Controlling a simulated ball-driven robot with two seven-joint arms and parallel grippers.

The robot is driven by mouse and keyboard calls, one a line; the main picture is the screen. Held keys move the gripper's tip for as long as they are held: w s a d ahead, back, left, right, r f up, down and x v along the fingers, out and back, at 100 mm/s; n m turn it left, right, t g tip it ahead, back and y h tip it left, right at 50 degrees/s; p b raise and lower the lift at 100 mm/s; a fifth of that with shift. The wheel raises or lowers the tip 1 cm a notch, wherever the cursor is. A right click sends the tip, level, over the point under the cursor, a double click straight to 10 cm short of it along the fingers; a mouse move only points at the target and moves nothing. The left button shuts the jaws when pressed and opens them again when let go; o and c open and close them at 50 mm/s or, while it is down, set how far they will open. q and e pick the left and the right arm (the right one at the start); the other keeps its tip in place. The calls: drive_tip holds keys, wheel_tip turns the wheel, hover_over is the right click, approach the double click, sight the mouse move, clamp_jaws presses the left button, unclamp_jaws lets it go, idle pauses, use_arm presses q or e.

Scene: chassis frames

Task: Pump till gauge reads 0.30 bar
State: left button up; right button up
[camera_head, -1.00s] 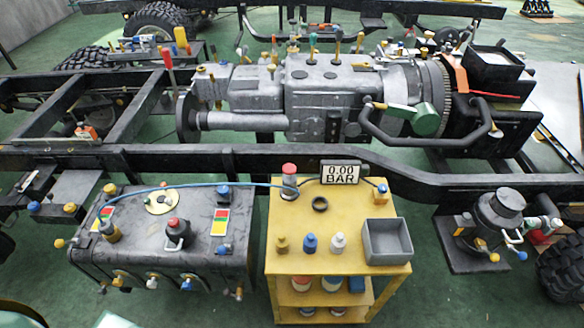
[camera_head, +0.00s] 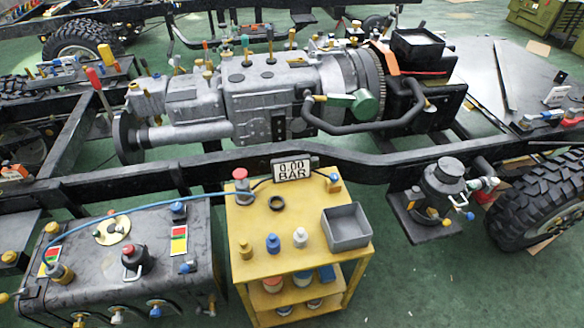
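The gauge display (camera_head: 294,170) stands at the back of the yellow cart and reads 0.00 BAR. A small pump-like cylinder with a red top (camera_head: 241,182) stands at the cart's back left corner. A blue hose (camera_head: 150,203) runs from near it leftward to a brass fitting (camera_head: 61,273) on the dark tank (camera_head: 88,265). A red-topped fitting with a handle (camera_head: 132,260) also stands on the tank. Neither of my grippers shows in the head view.
The yellow cart (camera_head: 292,256) carries a black ring (camera_head: 277,203), small bottles (camera_head: 273,243) and a grey bin (camera_head: 347,227). A black chassis rail (camera_head: 230,164) runs behind it, with the engine and gearbox (camera_head: 265,100) beyond. Green floor (camera_head: 420,285) is free at right.

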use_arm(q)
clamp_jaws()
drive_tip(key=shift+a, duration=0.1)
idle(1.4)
